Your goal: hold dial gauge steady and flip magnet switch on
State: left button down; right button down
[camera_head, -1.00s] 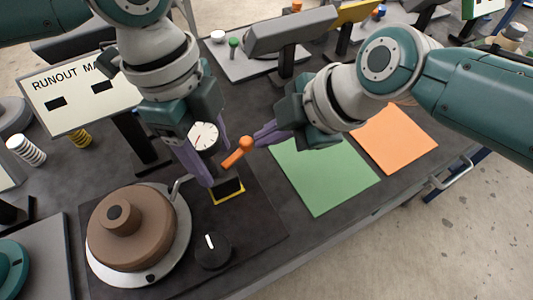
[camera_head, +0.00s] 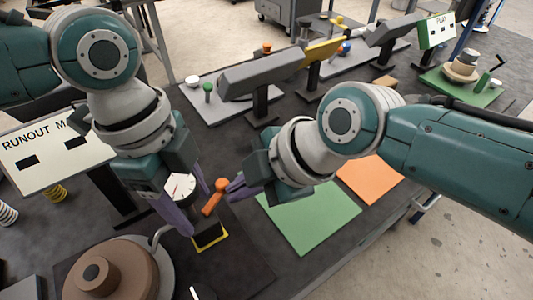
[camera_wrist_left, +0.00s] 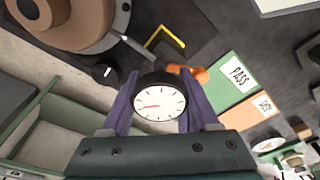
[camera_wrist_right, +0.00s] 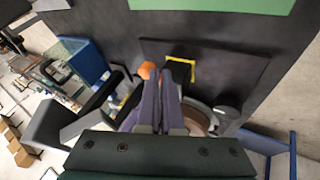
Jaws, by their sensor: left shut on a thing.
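The white-faced dial gauge (camera_head: 180,186) is between the purple fingers of my left gripper (camera_head: 186,215), which is shut on it. In the left wrist view the gauge face (camera_wrist_left: 160,104) is clear between both fingers. The orange switch lever (camera_head: 213,198) tilts up to a round knob just right of the gauge. A dark block with a yellow outline (camera_head: 210,238) lies below it. My right gripper (camera_head: 234,187) has its fingers together, with tips at the right side of the knob; contact is unclear. The knob also shows in the right wrist view (camera_wrist_right: 147,70), beside the fingers.
A brown stepped disc (camera_head: 115,270) on a pale round base is at the front left. The RUNOUT sign (camera_head: 45,155) stands at left. A green mat (camera_head: 312,215) and an orange mat (camera_head: 370,181) lie flat to the right. Grey stands (camera_head: 262,75) are behind.

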jog(key=d, duration=0.2)
jog(key=s+d, duration=0.1)
jog(key=d, duration=0.1)
jog(key=shift+s+d, duration=0.1)
jog(key=shift+d, duration=0.25)
jog(key=w+d+r, duration=0.2)
jog(key=d+r, duration=0.3)
jog(key=r, duration=0.3)
jog(key=shift+d, duration=0.15)
pick_arm(q)
jog(key=shift+c, duration=0.3)
grip_release()
jog(key=shift+r, duration=0.1)
